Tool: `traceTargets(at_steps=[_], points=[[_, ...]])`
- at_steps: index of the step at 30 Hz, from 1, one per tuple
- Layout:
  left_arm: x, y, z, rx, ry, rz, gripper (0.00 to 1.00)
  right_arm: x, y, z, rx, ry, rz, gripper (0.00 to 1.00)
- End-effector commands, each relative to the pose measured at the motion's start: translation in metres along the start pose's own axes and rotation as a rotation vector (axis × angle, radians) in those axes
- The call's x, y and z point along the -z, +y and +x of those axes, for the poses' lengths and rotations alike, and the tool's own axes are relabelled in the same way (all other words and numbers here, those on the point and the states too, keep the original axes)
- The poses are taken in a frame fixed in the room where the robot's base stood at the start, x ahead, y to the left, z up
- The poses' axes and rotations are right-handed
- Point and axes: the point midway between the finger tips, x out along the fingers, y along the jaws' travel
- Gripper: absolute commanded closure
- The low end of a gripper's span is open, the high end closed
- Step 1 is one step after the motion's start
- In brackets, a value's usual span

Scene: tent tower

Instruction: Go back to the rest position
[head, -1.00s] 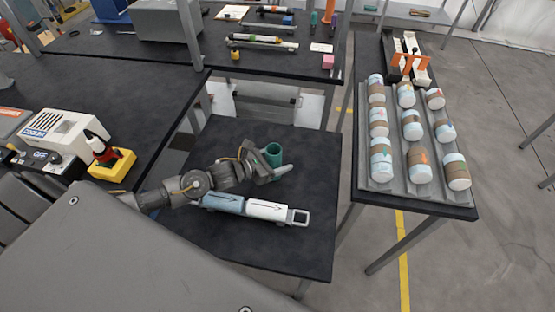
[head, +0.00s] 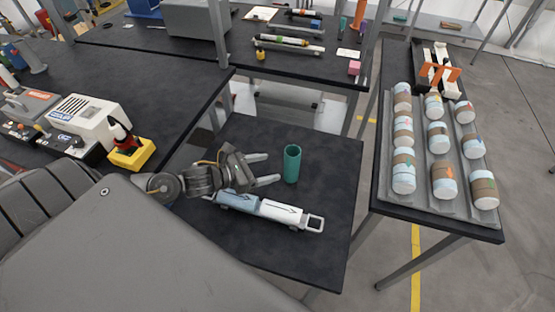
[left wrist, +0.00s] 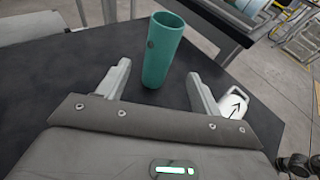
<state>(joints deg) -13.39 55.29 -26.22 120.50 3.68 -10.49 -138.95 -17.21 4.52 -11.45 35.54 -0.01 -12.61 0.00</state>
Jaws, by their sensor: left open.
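My left gripper (head: 266,169) is open and empty above the small dark table (head: 310,243) in the head view. A green cylinder (head: 292,164) stands upright on that table, just right of the fingertips and clear of them. In the left wrist view the cylinder (left wrist: 163,50) shows beyond the two spread fingers (left wrist: 155,82), with nothing held between them. A blue and white tube-like device (head: 265,209) with a square end loop lies on the table below the gripper. My right gripper is not in view.
A rack (head: 430,205) with several banded canisters stands on the right table. A white machine (head: 90,122) and a yellow holder (head: 131,156) stand on the left bench. The small table's front right part is clear.

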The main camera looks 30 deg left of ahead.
Motion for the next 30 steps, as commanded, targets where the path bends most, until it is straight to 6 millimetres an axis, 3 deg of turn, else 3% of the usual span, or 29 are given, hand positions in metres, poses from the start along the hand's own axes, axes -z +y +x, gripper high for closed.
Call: traceTargets(at_steps=[5,21,30], points=[[-0.001,0.0,-0.009,0.001,-0.001,-0.001,0.35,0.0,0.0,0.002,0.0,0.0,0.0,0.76],[-0.002,0.0,-0.009,0.0,-0.001,0.0,0.35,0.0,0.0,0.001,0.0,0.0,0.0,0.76],[-0.047,0.0,-0.023,0.0,-0.001,0.0,0.35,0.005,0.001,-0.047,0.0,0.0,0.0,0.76]])
